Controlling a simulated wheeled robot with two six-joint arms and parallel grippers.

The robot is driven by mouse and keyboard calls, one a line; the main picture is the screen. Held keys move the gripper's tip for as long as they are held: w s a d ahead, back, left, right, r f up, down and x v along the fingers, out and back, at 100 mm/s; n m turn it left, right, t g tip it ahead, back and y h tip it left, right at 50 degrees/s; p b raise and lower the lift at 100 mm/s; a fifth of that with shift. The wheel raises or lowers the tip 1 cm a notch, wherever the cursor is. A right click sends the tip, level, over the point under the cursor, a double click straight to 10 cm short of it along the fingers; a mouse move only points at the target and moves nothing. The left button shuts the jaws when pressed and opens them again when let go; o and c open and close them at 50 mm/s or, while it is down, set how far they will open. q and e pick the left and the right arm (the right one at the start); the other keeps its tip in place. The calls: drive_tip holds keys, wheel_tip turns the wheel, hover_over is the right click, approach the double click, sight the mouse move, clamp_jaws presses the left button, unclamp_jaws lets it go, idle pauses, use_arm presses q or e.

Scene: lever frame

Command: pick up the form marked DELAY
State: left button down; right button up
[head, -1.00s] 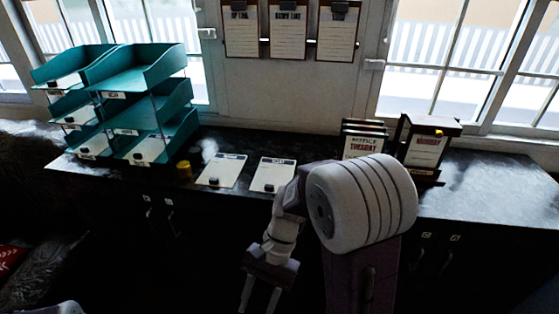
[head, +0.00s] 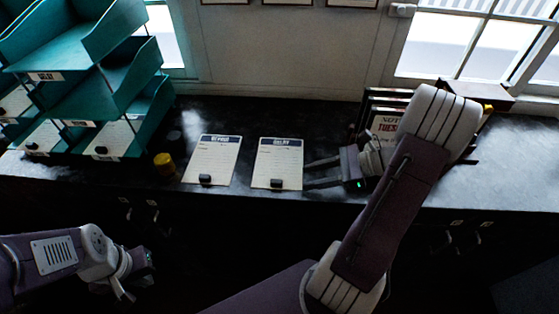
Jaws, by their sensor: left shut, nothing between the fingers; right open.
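The form whose header seems to read DELAY (head: 277,160) lies flat on the dark counter in the head view, with a small black block (head: 276,183) on its lower edge. A second form (head: 212,160), its header seemingly REFUND, lies to its left with a similar block. My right gripper (head: 306,173) is open and empty, coming from the right. Its fingertips are at the DELAY form's right edge; I cannot tell whether they touch it. My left gripper (head: 126,292) is shut and empty at the lower left, in front of the counter, away from both forms.
Teal stacked trays (head: 100,75) holding papers stand at the left. A small yellow pot (head: 164,164) sits left of the forms. Dark boards marked TUESDAY (head: 388,125) stand behind my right arm. The counter behind the forms (head: 260,115) is clear.

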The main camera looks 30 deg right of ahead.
sight(278, 181)
drive_tip(key=shift+s+a, duration=0.1)
drive_tip(key=shift+s, duration=0.1)
drive_tip(key=w+a+f, duration=0.2)
drive_tip(key=w, duration=0.1)
drive_tip(key=shift+w+a+p, duration=0.1)
drive_tip(key=shift+a+p, duration=0.2)
drive_tip(key=shift+a, duration=0.25)
drive_tip(key=p+x, duration=0.1)
drive_tip(key=x, duration=0.3)
drive_tip(key=shift+w+a, duration=0.25)
drive_tip(key=shift+w+f, duration=0.15)
drive_tip(key=shift+s, duration=0.2)
drive_tip(key=c, duration=0.7)
clamp_jaws()
use_arm(q)
drive_tip(key=shift+w+r, duration=0.25)
drive_tip(key=shift+r, duration=0.4)
